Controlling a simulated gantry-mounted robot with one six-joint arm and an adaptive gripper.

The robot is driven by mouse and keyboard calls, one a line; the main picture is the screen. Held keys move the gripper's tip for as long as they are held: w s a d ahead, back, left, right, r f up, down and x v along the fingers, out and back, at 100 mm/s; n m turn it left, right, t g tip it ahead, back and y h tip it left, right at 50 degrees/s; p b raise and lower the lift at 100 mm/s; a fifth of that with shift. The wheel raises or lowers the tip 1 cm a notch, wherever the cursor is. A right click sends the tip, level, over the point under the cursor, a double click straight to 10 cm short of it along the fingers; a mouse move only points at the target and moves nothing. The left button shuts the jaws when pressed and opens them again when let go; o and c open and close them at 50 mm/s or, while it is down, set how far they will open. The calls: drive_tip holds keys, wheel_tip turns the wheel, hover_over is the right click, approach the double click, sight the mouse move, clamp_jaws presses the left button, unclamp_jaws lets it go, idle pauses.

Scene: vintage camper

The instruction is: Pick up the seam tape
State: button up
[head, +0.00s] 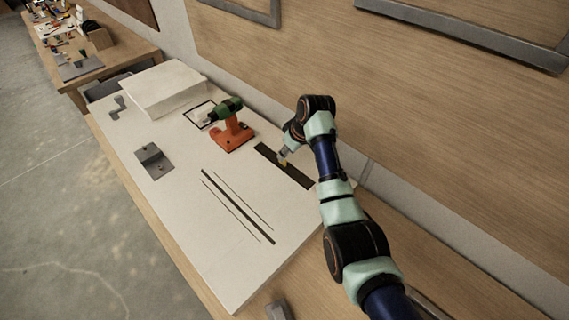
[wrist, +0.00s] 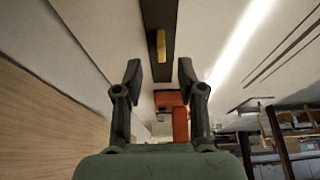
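A small yellow piece (wrist: 161,46), which looks like the seam tape, lies on a dark flat strip (wrist: 152,14) in the wrist view. In the head view only a bit of yellow (head: 284,162) shows, on the dark strip (head: 296,177) near the right edge of the white tabletop. My gripper (wrist: 160,74) is open and empty, its two fingers wide apart. The yellow piece is ahead of the fingertips, roughly midway between them, with no finger touching it. In the head view my gripper (head: 284,154) is close by the yellow piece and partly hides it.
A white box (head: 163,90), a grey plate (head: 154,161) and thin dark strips (head: 238,206) are on the white tabletop (head: 215,270). A wooden wall (head: 430,90) rises close behind my arm.

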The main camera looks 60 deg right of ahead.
drive_tip(key=b+x, duration=0.1)
drive_tip(key=x, duration=0.4)
drive_tip(key=shift+w+f+b, duration=0.15)
drive_tip(key=shift+f+b, duration=0.15)
clamp_jaws()
